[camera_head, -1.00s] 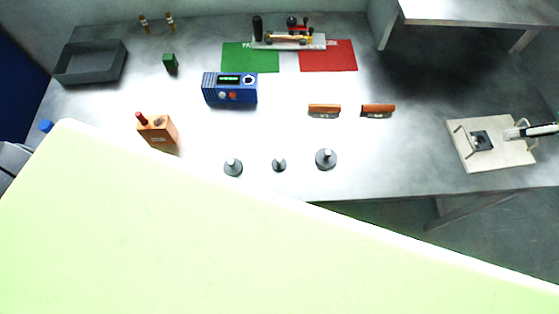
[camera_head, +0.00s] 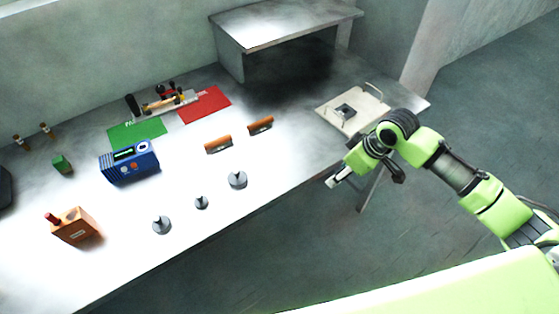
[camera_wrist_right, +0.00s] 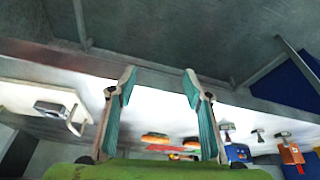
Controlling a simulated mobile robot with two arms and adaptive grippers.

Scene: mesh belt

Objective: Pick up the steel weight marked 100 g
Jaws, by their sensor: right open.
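Three grey steel weights with knobs stand in a slanting row near the table's front edge: a left one (camera_head: 161,226), a smaller middle one (camera_head: 201,203) and a right one (camera_head: 238,181). Their markings are too small to read, so I cannot tell which is 100 g. My right gripper (camera_head: 334,182) is out past the front edge, right of the weights and apart from them. In the right wrist view its two fingers (camera_wrist_right: 159,76) are spread with nothing between them. Weights also show small beyond the right finger there, one at its side (camera_wrist_right: 227,130). My left gripper is out of view.
The table (camera_head: 270,160) holds a blue device (camera_head: 128,162), an orange block (camera_head: 74,226), two orange-brown bars (camera_head: 218,144), green (camera_head: 137,133) and red (camera_head: 206,105) mats, and a pale board (camera_head: 352,108) near my right arm. The surface around the weights is clear.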

